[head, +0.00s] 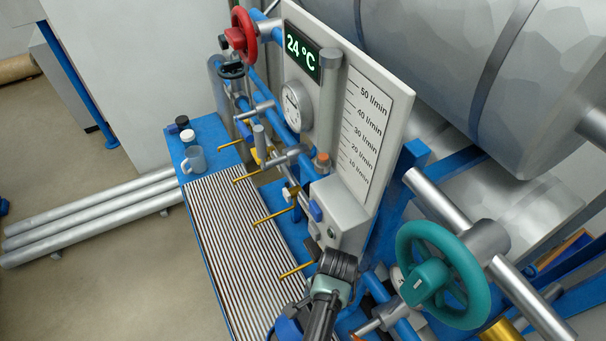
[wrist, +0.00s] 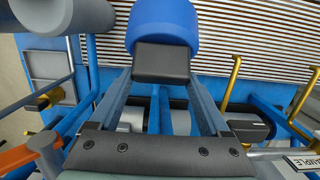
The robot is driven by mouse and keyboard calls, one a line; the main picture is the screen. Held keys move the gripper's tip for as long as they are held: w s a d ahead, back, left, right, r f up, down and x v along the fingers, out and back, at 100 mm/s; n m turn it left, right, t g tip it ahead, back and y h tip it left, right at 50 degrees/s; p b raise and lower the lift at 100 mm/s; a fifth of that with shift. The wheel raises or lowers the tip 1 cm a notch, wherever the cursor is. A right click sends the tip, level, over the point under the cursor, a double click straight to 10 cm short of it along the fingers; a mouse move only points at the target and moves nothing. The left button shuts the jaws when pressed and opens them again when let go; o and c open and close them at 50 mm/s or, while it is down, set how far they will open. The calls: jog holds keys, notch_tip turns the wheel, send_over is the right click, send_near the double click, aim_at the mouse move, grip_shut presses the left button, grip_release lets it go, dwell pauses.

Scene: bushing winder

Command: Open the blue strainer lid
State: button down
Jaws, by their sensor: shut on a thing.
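A rounded blue lid (wrist: 163,22) shows at the top middle of the wrist view, with a dark grey block (wrist: 161,63) at its near side. My gripper (wrist: 160,78) reaches up to it with its two fingers, one on each side of the dark block, and is shut on the lid. In the head view, a blue part (head: 287,329) shows at the bottom edge beside my dark wrist; I cannot tell whether it is the lid. The body under the lid is hidden.
A slatted drain grate (head: 235,250) lies left of the pipework, with brass spouts (head: 275,217) over it. A teal handwheel (head: 440,275) stands close on the right. A gauge panel (head: 360,130) rises behind. A mug (head: 194,158) stands at the grate's far end.

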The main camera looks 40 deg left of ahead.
jog(key=shift+w+d+f+b, duration=0.45)
jog(key=shift+w+d+f, duration=0.1)
jog(key=shift+w+f, duration=0.3)
grip_release()
jog(key=shift+a, duration=0.1)
notch_tip(320, 180, up, 10)
jog(key=shift+b, duration=0.35)
jog(key=shift+w, duration=0.1)
